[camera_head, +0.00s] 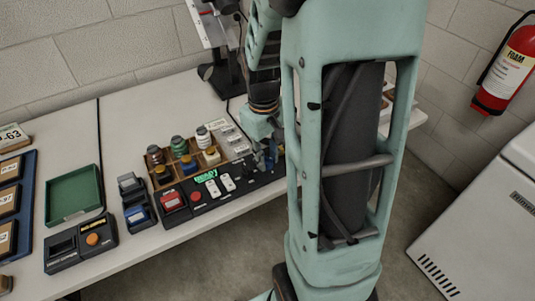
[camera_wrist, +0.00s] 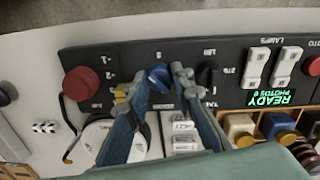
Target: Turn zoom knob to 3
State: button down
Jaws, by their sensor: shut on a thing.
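The black control panel (camera_wrist: 225,62) fills the upper part of the wrist view, with its lettering upside down. A blue knob (camera_wrist: 160,75) sits on it between the fingers of my gripper (camera_wrist: 153,83). My gripper is shut on this knob. A mark that looks like a 3 is just above the knob; the label below it is partly hidden by the fingers, and I cannot read where the knob points. In the head view my gripper (camera_head: 266,156) is at the right end of the panel (camera_head: 243,191), and the knob cannot be made out there.
A black knob (camera_wrist: 207,76) is right of my gripper and a red knob (camera_wrist: 81,83) left. White lamp switches (camera_wrist: 270,66) and a green READY display (camera_wrist: 271,98) are farther right. In the head view a wooden tray of bottles (camera_head: 158,184) stands behind the panel.

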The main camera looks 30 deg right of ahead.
jog(key=m+p, duration=0.1)
jog(key=m, duration=0.3)
jog(key=shift+m, duration=0.3)
jog(key=shift+w+m+p, duration=0.1)
jog(key=shift+m+p, duration=0.6)
jog(key=shift+m, duration=1.3)
jog(key=c, duration=1.7)
grip_release()
jog(key=shift+g, duration=0.3)
jog(key=shift+o, duration=0.2)
notch_tip(320, 180, up, 12)
jog(key=shift+w+a, duration=0.15)
jog(key=shift+a, duration=0.15)
